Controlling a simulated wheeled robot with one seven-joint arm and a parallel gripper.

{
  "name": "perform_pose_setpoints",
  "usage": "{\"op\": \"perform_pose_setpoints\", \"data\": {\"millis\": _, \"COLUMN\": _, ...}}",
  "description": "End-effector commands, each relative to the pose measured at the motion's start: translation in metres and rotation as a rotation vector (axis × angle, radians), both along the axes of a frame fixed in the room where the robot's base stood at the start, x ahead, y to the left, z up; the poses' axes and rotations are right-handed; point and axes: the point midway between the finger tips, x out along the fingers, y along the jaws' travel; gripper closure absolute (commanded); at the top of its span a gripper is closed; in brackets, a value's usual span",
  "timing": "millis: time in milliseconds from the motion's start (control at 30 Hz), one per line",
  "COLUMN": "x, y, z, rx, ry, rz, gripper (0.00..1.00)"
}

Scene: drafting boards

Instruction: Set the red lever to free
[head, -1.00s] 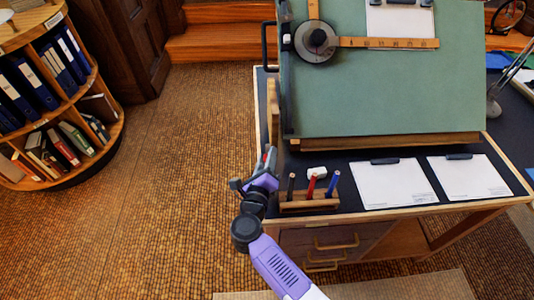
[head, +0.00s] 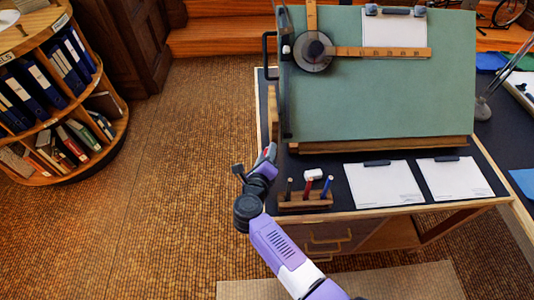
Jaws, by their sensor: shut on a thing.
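The green drafting board (head: 380,105) stands tilted on the dark desk. My gripper (head: 266,156) is at the board's lower left side, next to the desk's left edge. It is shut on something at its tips. A small patch of red, apparently the red lever (head: 266,152), shows there. Most of the lever is hidden by my gripper, and its exact angle and any markings are too small to read.
A drafting arm with a round head (head: 313,50) is on the board. A curved bookshelf (head: 112,135) stands left, with open floor between.

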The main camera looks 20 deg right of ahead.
Motion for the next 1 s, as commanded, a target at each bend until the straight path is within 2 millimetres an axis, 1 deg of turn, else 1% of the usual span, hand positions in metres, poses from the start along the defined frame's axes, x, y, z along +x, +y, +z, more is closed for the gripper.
{"op": "perform_pose_setpoints", "data": {"millis": 33, "x": 0.005, "y": -0.008, "z": 0.01, "rx": -0.001, "ry": -0.018, "rz": -0.015, "gripper": 1.0}}
{"op": "perform_pose_setpoints", "data": {"millis": 67, "x": 0.005, "y": -0.008, "z": 0.01, "rx": -0.001, "ry": -0.018, "rz": -0.015, "gripper": 0.62}}
{"op": "perform_pose_setpoints", "data": {"millis": 100, "x": 0.005, "y": -0.007, "z": 0.01, "rx": -0.001, "ry": -0.017, "rz": -0.015, "gripper": 0.54}}
{"op": "perform_pose_setpoints", "data": {"millis": 133, "x": 0.004, "y": -0.007, "z": 0.009, "rx": -0.001, "ry": -0.017, "rz": -0.015, "gripper": 0.5}}
{"op": "perform_pose_setpoints", "data": {"millis": 433, "x": 0.002, "y": -0.004, "z": 0.005, "rx": -0.001, "ry": -0.008, "rz": -0.008, "gripper": 0.5}}
{"op": "perform_pose_setpoints", "data": {"millis": 567, "x": -0.005, "y": 0.001, "z": 0.007, "rx": 0.0, "ry": -0.008, "rz": -0.007, "gripper": 0.5}}
{"op": "perform_pose_setpoints", "data": {"millis": 833, "x": -0.04, "y": 0.024, "z": 0.018, "rx": 0.001, "ry": -0.009, "rz": -0.007, "gripper": 0.5}}
{"op": "perform_pose_setpoints", "data": {"millis": 1000, "x": -0.055, "y": 0.034, "z": 0.023, "rx": -0.002, "ry": -0.01, "rz": -0.008, "gripper": 0.5}}
